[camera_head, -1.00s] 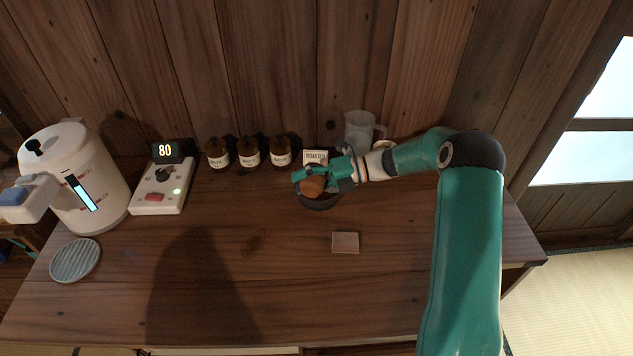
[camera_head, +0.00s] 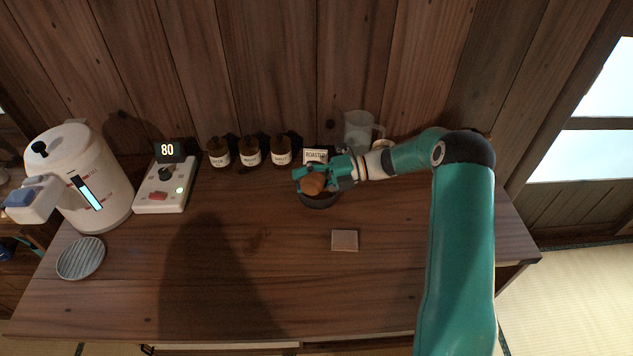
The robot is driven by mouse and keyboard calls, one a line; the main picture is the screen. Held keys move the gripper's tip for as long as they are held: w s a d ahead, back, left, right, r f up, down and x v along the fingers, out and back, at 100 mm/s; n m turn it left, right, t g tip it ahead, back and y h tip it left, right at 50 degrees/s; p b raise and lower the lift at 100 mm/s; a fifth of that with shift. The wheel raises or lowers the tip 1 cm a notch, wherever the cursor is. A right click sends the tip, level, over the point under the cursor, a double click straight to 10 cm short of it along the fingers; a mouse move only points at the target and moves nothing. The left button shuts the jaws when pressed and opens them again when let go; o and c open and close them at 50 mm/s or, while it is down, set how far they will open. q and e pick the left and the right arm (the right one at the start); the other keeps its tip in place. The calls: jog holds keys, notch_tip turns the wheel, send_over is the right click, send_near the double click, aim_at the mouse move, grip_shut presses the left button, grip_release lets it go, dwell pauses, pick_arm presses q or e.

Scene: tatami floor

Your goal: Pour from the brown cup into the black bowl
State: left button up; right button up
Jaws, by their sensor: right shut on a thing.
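The brown cup (camera_head: 313,184) is held in my right gripper (camera_head: 318,178), which is shut on it. The cup is tilted and sits directly over the black bowl (camera_head: 320,203). The bowl stands on the wooden table, and the gripper and cup cover much of its opening. I cannot see what is inside the cup or the bowl. My left gripper does not show.
A white kettle (camera_head: 100,180) and a white device reading 80 (camera_head: 162,188) stand at the left. Several brown jars (camera_head: 251,152), a small label sign (camera_head: 315,156) and a glass jug (camera_head: 359,131) line the back. A small flat block (camera_head: 344,240) lies in front. The front table is mostly clear.

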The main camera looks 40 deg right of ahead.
jog(key=shift+w+d+r+m+y+p, duration=0.15)
jog(key=shift+r+m+y+p, duration=0.15)
jog(key=shift+m+p, duration=0.5)
dwell(0.4)
